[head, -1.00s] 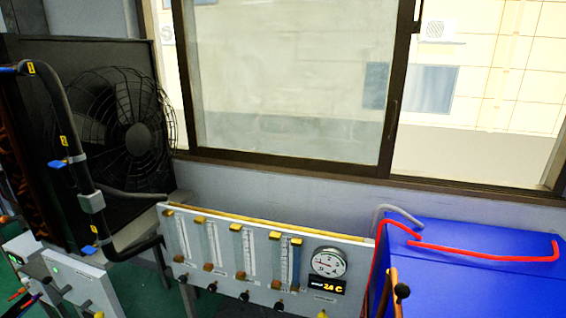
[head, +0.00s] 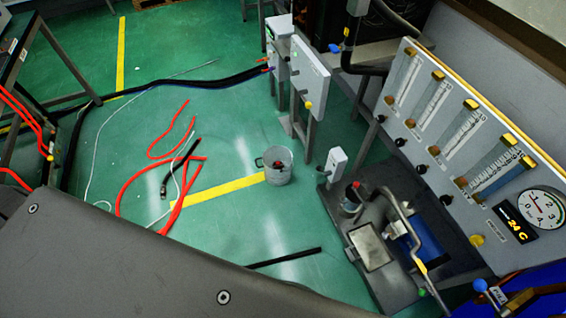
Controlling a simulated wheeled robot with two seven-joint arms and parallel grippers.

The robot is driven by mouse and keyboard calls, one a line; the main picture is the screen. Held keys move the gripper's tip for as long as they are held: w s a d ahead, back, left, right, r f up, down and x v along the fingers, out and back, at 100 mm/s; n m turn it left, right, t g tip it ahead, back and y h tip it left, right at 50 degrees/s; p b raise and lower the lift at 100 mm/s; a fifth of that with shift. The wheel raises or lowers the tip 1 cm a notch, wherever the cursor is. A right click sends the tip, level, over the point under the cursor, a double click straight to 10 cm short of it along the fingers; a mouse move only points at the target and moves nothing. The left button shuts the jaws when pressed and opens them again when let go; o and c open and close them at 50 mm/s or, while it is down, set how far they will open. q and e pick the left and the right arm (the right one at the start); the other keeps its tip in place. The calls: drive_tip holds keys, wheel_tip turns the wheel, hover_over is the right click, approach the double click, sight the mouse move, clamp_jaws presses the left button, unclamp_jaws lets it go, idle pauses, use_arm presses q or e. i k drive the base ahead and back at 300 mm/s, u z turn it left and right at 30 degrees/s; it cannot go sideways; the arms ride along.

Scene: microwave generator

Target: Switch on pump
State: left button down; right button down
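A pump-like unit with a blue body (head: 424,240) and bent grey pipes sits on a dark base (head: 395,290) at the lower right of the head view. A small white box (head: 337,160) stands on a post just behind it and may be a switch box; its face is too small to read. Neither gripper is in view.
A flowmeter panel (head: 440,170) with knobs, a dial gauge (head: 542,211) and a 24 C display (head: 513,222) runs along the right. A metal bucket (head: 278,165), red hoses (head: 135,190) and a dark bar (head: 284,257) lie on the green floor (head: 225,120).

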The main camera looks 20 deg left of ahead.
sight(318, 168)
drive_tip(key=u, duration=0.15)
drive_tip(key=k, duration=1.25)
drive_tip(key=u, duration=0.7)
drive_tip(key=i, duration=0.65)
drive_tip(key=u, duration=0.4)
drive_tip(key=i, duration=1.05)
drive_tip(key=z, duration=0.45)
